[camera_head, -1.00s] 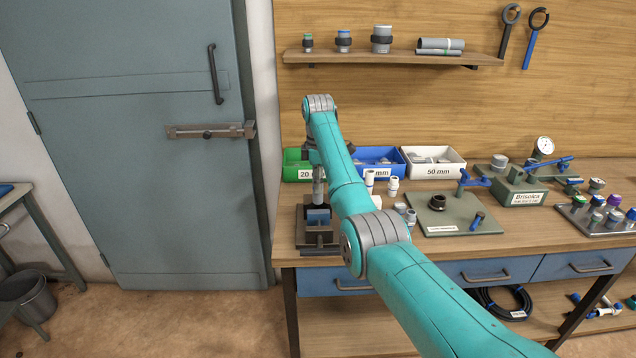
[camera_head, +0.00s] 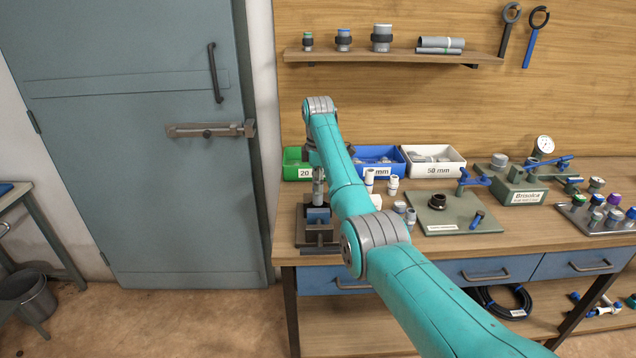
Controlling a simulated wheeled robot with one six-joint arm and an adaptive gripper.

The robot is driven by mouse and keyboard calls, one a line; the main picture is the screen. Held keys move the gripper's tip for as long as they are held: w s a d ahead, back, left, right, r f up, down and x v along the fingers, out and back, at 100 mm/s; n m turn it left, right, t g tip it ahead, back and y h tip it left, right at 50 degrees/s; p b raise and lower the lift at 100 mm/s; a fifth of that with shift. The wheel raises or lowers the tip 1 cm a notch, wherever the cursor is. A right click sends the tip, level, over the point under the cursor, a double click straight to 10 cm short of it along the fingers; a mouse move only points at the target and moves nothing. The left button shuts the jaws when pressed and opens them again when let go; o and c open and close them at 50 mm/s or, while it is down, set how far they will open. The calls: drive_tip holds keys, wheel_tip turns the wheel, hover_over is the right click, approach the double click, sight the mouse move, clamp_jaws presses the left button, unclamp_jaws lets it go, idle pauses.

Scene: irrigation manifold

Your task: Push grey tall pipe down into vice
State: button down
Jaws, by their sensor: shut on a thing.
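The vice (camera_head: 317,236), dark with blue jaws (camera_head: 318,216), stands on the left front corner of the workbench. My gripper (camera_head: 318,178) points down just above it, below the end of my teal arm. It is small in view and partly hidden by the arm. It is shut on the grey tall pipe (camera_head: 319,195), which stands upright over the blue jaws. How deep the pipe's lower end sits between the jaws is too small to tell.
Green (camera_head: 292,165), blue (camera_head: 392,168) and white (camera_head: 434,162) bins stand at the back of the bench. Pale fittings (camera_head: 393,186) stand right of my arm. A green plate (camera_head: 447,218) with a black fitting lies further right. A shelf (camera_head: 390,57) is above.

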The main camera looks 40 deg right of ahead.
sight(318, 196)
drive_tip(key=shift+f, duration=2.4)
idle(2.5)
drive_tip(key=shift+c, duration=2.1)
unclamp_jaws()
drive_tip(key=shift+r, duration=3.55)
drive_tip(key=shift+a, duration=0.1)
